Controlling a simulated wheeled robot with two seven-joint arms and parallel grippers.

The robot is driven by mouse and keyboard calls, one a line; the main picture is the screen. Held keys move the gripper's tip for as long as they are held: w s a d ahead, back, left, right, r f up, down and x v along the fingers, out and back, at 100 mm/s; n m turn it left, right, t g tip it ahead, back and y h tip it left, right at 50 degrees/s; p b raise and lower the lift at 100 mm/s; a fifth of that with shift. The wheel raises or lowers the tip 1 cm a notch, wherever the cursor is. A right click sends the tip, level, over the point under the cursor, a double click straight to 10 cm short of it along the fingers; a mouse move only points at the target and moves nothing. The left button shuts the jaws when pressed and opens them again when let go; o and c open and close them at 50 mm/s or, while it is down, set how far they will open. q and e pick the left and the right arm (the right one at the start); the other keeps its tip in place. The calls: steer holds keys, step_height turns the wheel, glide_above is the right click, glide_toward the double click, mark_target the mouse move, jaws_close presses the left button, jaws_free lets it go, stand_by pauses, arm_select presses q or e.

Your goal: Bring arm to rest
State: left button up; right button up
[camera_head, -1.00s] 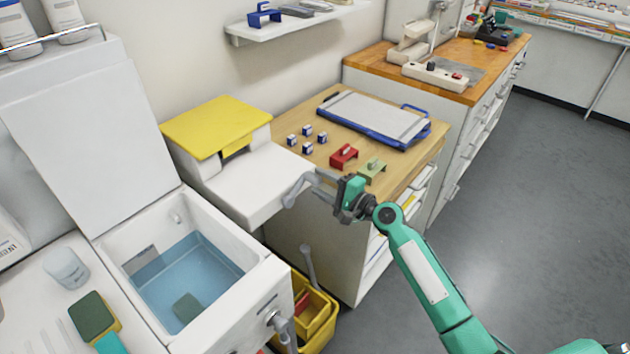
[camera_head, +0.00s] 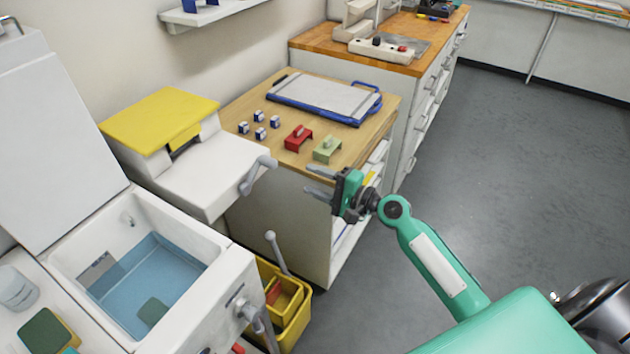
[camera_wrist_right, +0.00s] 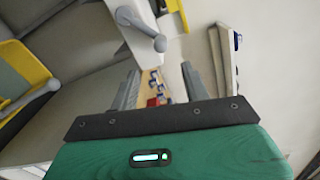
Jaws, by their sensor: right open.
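My right gripper (camera_head: 320,183) is open and empty. It hangs in the air in front of the wooden-topped cabinet (camera_head: 352,153), with its fingers pointing left in the head view. In the right wrist view its two grey fingers (camera_wrist_right: 158,88) stand apart with nothing between them. My green right arm (camera_head: 440,265) reaches in from the lower right. My left gripper and arm are not in the head view.
A white machine with a yellow lid (camera_head: 160,118) and a grey lever (camera_head: 258,172) stands left of the gripper. The cabinet holds a red block (camera_head: 298,138), a green block (camera_head: 327,149) and a blue-edged board (camera_head: 325,98). The floor (camera_head: 500,160) at right is clear.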

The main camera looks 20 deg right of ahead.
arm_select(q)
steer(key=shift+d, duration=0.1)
